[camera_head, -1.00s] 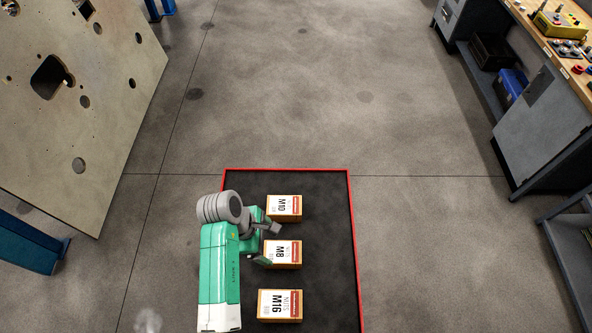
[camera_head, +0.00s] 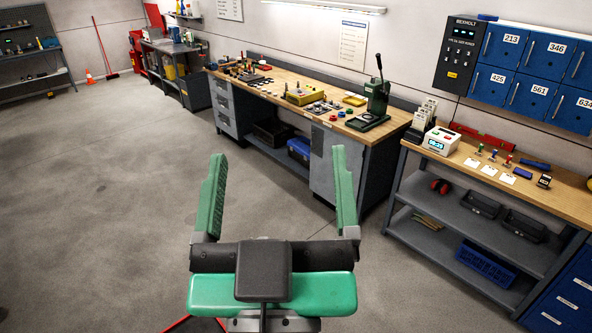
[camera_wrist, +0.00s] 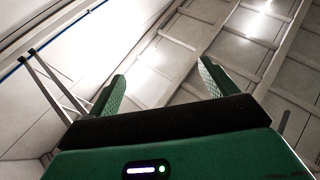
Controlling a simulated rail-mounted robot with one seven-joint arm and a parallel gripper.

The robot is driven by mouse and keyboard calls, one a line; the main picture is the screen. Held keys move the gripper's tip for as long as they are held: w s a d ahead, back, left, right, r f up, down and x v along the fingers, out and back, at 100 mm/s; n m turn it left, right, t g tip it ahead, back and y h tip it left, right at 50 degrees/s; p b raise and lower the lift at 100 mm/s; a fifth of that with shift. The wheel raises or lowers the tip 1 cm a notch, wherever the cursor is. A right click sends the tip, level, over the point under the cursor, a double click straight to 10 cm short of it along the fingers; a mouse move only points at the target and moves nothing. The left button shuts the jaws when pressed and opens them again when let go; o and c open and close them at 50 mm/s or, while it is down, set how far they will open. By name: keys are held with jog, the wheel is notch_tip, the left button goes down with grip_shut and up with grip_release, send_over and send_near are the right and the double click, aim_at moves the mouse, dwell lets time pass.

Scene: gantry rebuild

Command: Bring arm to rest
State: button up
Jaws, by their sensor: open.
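My gripper (camera_head: 277,195) is in the lower middle of the head view, with its two green fingers wide apart and nothing between them. It is raised above the floor, in front of the workbenches and touching nothing. In the wrist view my gripper (camera_wrist: 160,88) shows the same open fingers against the ceiling, so it points upward.
A long wooden workbench (camera_head: 285,100) stands along the wall behind my gripper. A second bench (camera_head: 470,160) with lower shelves is on the right, below blue numbered lockers (camera_head: 525,75). The grey floor (camera_head: 100,190) on the left is clear.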

jog(key=s+d+r+m+t+p, duration=0.1)
jog(key=s+d+r+p, duration=0.1)
jog(key=s+r, duration=0.2)
jog(key=shift+d+r+m+t+h+p, duration=0.15)
jog(key=shift+r+m+t+h+p, duration=0.2)
jog(key=shift+r, duration=0.85)
jog(key=shift+o, duration=0.4)
dwell(0.5)
